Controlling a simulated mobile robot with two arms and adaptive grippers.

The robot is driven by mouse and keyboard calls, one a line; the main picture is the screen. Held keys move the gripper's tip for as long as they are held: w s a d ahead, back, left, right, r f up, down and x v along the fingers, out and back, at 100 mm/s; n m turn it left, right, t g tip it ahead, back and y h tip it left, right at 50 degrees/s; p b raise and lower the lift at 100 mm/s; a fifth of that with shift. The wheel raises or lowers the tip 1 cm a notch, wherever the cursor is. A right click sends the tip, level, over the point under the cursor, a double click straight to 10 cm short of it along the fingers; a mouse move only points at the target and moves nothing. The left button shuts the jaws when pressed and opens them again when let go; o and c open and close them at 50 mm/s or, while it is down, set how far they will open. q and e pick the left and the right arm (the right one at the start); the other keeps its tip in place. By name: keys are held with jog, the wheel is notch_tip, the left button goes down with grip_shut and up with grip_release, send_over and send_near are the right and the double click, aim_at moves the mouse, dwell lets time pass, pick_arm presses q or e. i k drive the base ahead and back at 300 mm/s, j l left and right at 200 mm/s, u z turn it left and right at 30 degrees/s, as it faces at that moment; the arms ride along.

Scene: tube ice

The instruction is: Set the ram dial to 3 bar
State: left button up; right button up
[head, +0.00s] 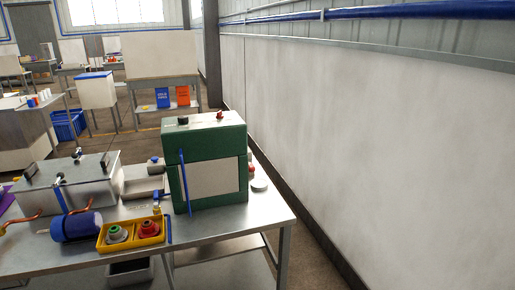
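A green box-shaped machine (207,142) with a pale front panel stands on the grey metal table (240,222). On its top are a small black knob (183,121) and a small red knob (220,115). I cannot tell which of them is the ram dial, and no scale or pointer reading is legible. A blue upright bar (185,180) runs along the machine's front left. Neither of my grippers is in view.
Left of the machine are a metal tank (70,185) with copper pipes, a blue cylinder (76,226) and a yellow tray (118,246) holding a green and a red fitting. The table's right front corner is bare. A pale wall (370,150) runs along the right.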

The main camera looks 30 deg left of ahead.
aim_at(181, 119)
jog(key=u, duration=1.4)
